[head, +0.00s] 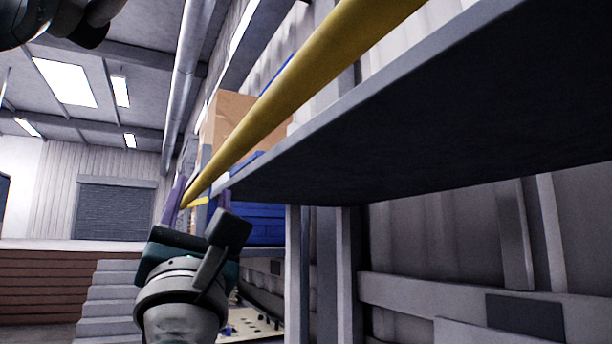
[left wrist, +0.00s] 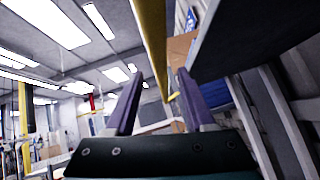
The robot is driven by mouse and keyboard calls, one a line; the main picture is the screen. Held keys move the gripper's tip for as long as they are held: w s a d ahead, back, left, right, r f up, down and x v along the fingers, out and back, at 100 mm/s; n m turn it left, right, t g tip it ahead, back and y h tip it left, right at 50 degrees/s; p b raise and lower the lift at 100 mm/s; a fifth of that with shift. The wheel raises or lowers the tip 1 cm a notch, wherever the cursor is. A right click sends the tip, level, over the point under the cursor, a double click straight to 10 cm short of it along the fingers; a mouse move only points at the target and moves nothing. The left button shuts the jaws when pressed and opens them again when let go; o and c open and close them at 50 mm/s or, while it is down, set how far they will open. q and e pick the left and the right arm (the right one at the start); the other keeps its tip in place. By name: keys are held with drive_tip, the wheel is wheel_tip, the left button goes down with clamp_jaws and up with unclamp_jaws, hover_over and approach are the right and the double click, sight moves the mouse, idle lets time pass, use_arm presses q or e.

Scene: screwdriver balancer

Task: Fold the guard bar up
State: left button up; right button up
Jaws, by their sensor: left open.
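The guard bar (head: 300,83) is a long yellow rod. In the head view it slants from the top right down to the left, along the outer edge of a grey shelf. In the left wrist view the bar (left wrist: 154,45) comes down from the top between the two fingers. My left gripper (head: 203,185) is open, with purple fingers pointing up, one on each side of the bar's far stretch. In the left wrist view the gripper (left wrist: 160,76) shows gaps beside the bar; I cannot tell whether either finger touches it.
The grey shelf (head: 430,130) overhangs close on the right, with its dark underside showing. A cardboard box (head: 228,117) and blue crates (head: 262,224) are behind the bar. Grey posts (head: 345,262) stand below the shelf.

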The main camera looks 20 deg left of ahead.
sight(205, 185)
use_arm(q)
drive_tip(key=p+x, duration=0.1)
drive_tip(key=x, duration=0.3)
drive_tip(key=shift+w+a+r+p, duration=0.1)
drive_tip(key=shift+w+r+p, duration=0.05)
drive_tip(key=shift+r+p, duration=0.15)
drive_tip(key=shift+f, duration=0.1)
clamp_jaws()
idle(1.0)
